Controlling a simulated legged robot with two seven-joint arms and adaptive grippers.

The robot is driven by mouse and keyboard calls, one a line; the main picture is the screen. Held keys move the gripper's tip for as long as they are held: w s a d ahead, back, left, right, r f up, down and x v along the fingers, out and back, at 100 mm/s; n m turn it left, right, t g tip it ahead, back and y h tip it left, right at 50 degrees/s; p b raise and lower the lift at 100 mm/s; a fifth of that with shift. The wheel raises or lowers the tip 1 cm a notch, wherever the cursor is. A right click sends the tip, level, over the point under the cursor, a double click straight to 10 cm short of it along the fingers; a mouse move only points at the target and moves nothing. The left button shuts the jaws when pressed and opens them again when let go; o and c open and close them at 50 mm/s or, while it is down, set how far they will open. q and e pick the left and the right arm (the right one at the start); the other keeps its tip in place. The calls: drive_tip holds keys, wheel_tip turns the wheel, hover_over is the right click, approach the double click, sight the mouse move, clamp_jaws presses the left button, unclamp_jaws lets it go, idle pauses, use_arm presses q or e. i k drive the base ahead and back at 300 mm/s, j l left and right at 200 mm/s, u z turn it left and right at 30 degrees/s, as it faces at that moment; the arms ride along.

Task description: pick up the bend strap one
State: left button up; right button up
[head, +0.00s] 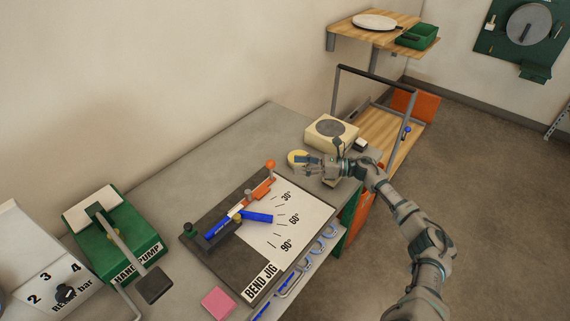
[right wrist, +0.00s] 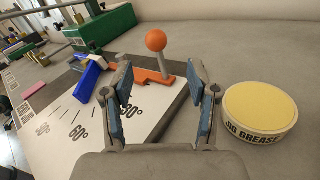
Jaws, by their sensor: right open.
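The bend jig (head: 198,248) lies on the bench, with a white 30-60-90 degree plate (head: 288,212). A blue bar (head: 258,217) and an orange lever (head: 262,189) with an orange ball knob (head: 270,164) are on it. Several blue strap-like pieces (head: 328,231) sit along the bench's front edge; I cannot tell which is strap one. My right gripper (head: 310,168) is open and empty, over the bench beyond the jig's far right corner. In the right wrist view, the orange lever (right wrist: 152,77) shows behind the open fingers (right wrist: 162,100). My left gripper is out of view.
A yellow-lidded jig grease tin (right wrist: 260,108) stands close beside my right gripper. A cream box (head: 331,133) is behind it. A green hand pump (head: 105,225) and a pink block (head: 218,303) are to the left. The back of the bench (head: 235,135) is clear.

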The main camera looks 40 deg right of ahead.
sight(214, 230)
drive_tip(key=k+l, duration=0.2)
drive_tip(key=l, duration=0.15)
drive_tip(key=k+l, duration=0.25)
drive_tip(key=l, duration=0.15)
drive_tip(key=k+l, duration=0.2)
drive_tip(key=l, duration=0.15)
